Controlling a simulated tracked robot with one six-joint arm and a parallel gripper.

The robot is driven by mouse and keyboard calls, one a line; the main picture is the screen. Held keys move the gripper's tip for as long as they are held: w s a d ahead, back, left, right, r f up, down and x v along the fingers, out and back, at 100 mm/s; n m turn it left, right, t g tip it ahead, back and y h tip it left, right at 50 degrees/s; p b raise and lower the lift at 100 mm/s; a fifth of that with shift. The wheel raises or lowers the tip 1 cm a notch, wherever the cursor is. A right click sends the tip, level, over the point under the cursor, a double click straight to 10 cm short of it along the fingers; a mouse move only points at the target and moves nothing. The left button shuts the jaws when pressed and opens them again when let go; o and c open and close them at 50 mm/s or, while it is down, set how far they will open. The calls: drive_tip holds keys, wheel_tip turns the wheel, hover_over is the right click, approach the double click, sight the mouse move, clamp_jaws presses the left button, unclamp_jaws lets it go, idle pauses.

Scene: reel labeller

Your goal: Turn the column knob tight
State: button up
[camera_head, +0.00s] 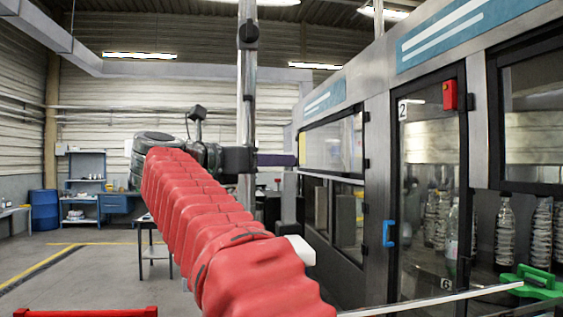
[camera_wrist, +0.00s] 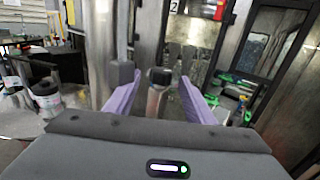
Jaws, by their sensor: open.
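My gripper (camera_head: 284,160) shows in the head view as purple fingers pointing right, level with the middle of the bright metal column (camera_head: 246,85). In the wrist view my gripper (camera_wrist: 158,92) has its two purple fingers spread apart with nothing clasped. A dark, blocky knob-like end on a grey metal stem (camera_wrist: 158,78) shows in the gap between the fingers; it looks like the column knob. I cannot tell how far it is beyond the fingertips. I cannot make out this knob in the head view. A broad metal column (camera_wrist: 101,50) stands left of the fingers in the wrist view.
A black clamp (camera_head: 248,34) sits higher on the column. The machine cabinet with a glass door (camera_head: 427,180) and a blue handle (camera_head: 388,233) fills the right side. Bottles (camera_head: 504,230) stand inside. A blue drum (camera_head: 45,210) and open floor lie at left.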

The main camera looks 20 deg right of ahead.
drive_tip(key=v, duration=0.8)
drive_tip(key=shift+w, duration=0.1)
